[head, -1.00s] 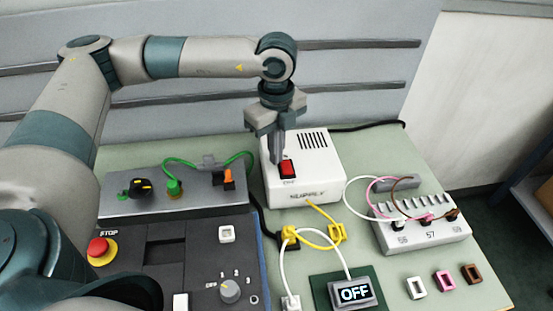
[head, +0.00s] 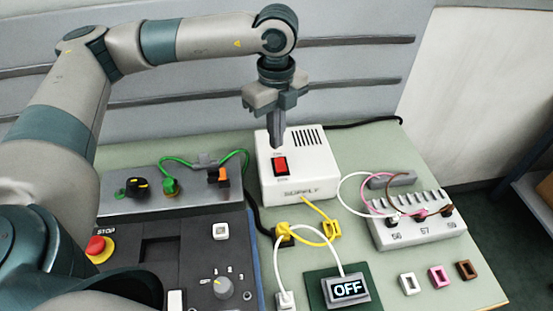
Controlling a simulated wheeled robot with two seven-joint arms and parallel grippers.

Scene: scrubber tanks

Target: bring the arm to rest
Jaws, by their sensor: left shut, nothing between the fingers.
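My left gripper (head: 277,138) is shut and empty. It points down above the white supply box (head: 305,184), with its fingertips just over or behind the red rocker switch (head: 279,165) in this view; I cannot tell the exact gap. My left arm reaches in from the left, with its wrist raised high above the bench. The supply box stands upright on the green bench top. A small display (head: 347,288) on a dark green plate reads OFF. My right gripper is not in view.
A grey panel (head: 172,190) with green and orange plugs stands left. A dark console (head: 130,255) with a red stop button (head: 97,246) lies in front of it. A grey terminal block (head: 418,228) with several wires stands right. Loose cables cross the bench middle.

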